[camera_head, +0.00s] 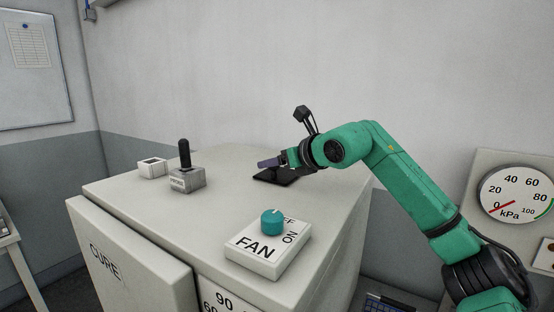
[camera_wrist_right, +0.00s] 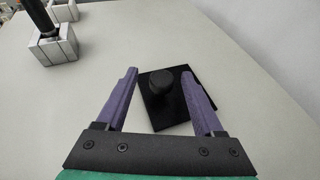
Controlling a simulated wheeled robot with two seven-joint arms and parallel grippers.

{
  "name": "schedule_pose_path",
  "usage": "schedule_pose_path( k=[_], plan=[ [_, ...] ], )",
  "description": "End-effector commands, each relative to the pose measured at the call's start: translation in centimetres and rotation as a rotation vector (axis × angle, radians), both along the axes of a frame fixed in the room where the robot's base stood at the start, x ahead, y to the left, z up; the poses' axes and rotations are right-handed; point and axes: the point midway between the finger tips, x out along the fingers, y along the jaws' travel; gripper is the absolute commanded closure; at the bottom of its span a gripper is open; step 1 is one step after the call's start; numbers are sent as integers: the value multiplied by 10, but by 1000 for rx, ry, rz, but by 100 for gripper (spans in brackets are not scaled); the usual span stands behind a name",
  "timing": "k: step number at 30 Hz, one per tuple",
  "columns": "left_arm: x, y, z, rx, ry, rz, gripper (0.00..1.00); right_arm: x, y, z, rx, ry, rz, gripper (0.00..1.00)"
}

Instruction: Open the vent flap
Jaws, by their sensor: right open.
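A black square plate with a round black knob (camera_wrist_right: 163,84) lies on the cabinet top. In the head view the dark plate (camera_head: 277,177) shows toward the back right of the top, partly hidden by my right gripper (camera_head: 268,163). In the right wrist view the two purple fingers of my right gripper (camera_wrist_right: 160,88) are spread apart, with the knob between them. I cannot tell whether either finger touches it. A grey box with an upright black lever (camera_head: 185,156) stands left of the gripper; its label is too small to read. I cannot tell which part is the vent flap. My left gripper is not in view.
A white FAN box with a teal knob (camera_head: 272,221) stands at the front right of the cabinet top (camera_head: 225,200). A small white box (camera_head: 152,167) sits at the back left. A kPa gauge (camera_head: 515,195) is at far right. The middle of the top is clear.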

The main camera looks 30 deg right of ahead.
Motion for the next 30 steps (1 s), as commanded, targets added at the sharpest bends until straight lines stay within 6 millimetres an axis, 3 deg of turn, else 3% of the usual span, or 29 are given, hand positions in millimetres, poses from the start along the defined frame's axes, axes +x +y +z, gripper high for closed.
schedule_pose_path(
  k=[1, 6, 30],
  plan=[
    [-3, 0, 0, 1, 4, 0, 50, 0, 0, 0, 0, 0, 0, 34],
    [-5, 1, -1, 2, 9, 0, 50, 0, 0, 0, 0, 0, 0, 99],
    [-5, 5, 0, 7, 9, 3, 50, 0, 0, 1, 0, -1, -1, 100]
  ],
)
